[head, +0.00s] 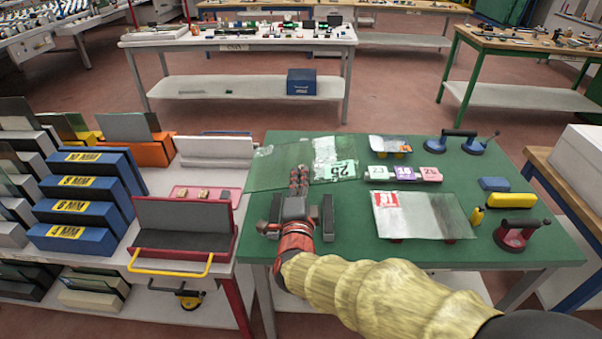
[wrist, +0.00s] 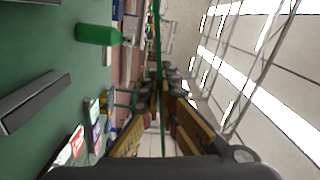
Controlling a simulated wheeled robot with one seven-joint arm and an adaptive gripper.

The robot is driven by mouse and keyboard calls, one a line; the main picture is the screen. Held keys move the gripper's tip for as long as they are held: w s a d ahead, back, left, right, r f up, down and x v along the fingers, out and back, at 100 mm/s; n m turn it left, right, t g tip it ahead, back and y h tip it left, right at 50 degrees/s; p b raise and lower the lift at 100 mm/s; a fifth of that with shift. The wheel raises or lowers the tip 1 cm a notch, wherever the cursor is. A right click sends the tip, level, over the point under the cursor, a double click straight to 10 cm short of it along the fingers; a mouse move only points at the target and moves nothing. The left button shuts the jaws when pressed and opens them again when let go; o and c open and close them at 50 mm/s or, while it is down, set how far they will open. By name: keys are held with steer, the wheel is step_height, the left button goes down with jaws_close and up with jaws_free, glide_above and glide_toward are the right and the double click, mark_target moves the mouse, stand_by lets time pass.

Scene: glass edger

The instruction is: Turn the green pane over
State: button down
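The green pane (head: 268,170) is a clear, green-tinted sheet with a white label (head: 335,168) bearing a green "25", turned sideways, at its right end. In the wrist view the pane (wrist: 158,55) shows edge-on as a thin green line between the two fingers. My gripper (head: 299,178) reaches from the near side and is shut on the pane's near edge. The wrist view (wrist: 160,105) shows the pane about level and clear of the green table. The fingers touch it from above and below. I cannot tell which face is up.
The green table (head: 365,253) also bears a red-labelled pane (head: 435,215), a small pane (head: 388,143), numbered blocks (head: 403,174), a blue double-cup lifter (head: 460,140) and a red-based suction cup (head: 517,233). A red-framed trough (head: 182,215) and blue racks (head: 85,200) stand left.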

steer(key=n+p, duration=0.1)
steer(key=n, duration=0.1)
steer(key=n+p, duration=0.1)
steer(key=shift+r+n, duration=0.35)
steer(key=shift+n, duration=0.05)
steer(key=n+p, duration=0.3)
steer(key=n, duration=0.1)
steer(key=shift+n, duration=0.3)
steer(key=n+p, duration=0.2)
steer(key=n, duration=0.2)
steer(key=shift+p, duration=0.35)
steer(key=n+p, duration=0.3)
steer(key=n, duration=0.2)
steer(key=n+p, duration=0.2)
steer(key=n, duration=0.1)
steer(key=n+p, duration=0.2)
steer(key=n, duration=0.2)
steer(key=shift+n+p, duration=0.4)
steer(key=n+p, duration=0.2)
steer(key=n, duration=0.2)
steer(key=shift+p, duration=0.35)
steer(key=n+p, duration=0.2)
steer(key=n, duration=0.2)
steer(key=shift+f+b, duration=7.05)
steer(key=shift+f, duration=2.65)
steer(key=shift+f+b, duration=0.3)
steer(key=shift+f, duration=0.1)
